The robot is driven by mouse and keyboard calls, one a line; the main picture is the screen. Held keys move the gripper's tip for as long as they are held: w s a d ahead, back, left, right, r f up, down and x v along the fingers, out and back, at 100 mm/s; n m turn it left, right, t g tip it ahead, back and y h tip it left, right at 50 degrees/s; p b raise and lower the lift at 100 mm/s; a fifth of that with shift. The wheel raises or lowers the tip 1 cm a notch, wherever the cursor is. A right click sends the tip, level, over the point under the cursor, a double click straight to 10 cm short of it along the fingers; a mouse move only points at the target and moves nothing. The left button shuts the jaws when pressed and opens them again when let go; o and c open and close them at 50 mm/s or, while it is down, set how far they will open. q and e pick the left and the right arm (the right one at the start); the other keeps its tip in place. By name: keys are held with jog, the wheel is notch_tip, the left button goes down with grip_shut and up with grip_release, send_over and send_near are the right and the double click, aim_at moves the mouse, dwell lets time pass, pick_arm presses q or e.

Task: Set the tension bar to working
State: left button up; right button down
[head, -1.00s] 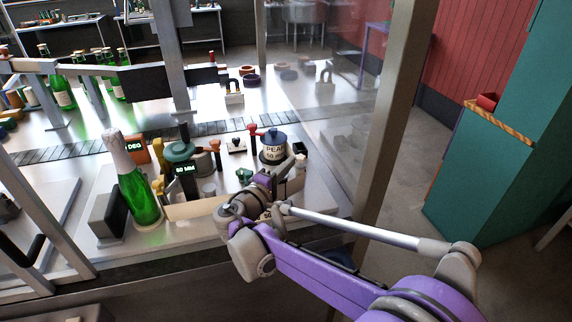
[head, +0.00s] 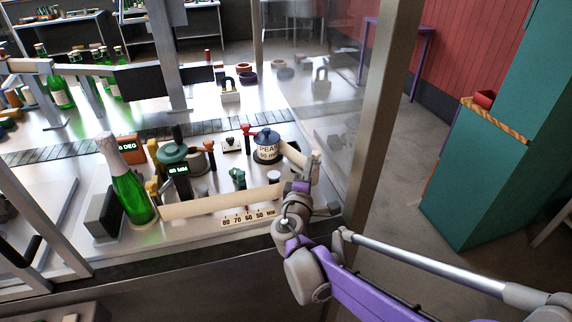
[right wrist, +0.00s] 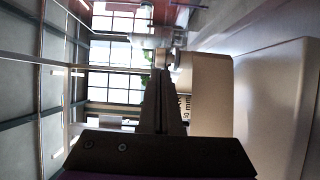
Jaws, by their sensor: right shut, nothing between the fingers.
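A long beige bar (head: 215,203) lies along the front of the station, above a white scale plate (head: 248,216) marked 80 to 50. A shorter beige piece (head: 293,155) slants beside the round PEAK unit (head: 267,150). Which of these is the tension bar I cannot tell. My right gripper (head: 315,160) is shut and empty at the right end of the shorter piece. In the right wrist view its dark fingers (right wrist: 161,75) are beside a large beige surface (right wrist: 211,95); contact is unclear. My left gripper is not in view.
A green bottle (head: 132,185) stands at the left of the station. A green-topped unit reading 60 MM (head: 174,155) and red-knobbed levers (head: 248,130) stand behind the bar. A frame post (head: 385,110) with a clear panel rises at the right.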

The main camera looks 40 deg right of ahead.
jog(key=shift+s+d, duration=0.1)
jog(key=shift+d, duration=0.45)
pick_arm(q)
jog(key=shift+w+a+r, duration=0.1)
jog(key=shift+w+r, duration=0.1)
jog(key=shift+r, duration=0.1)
pick_arm(e)
jog(key=shift+s+d, duration=0.25)
jog(key=shift+d, duration=0.45)
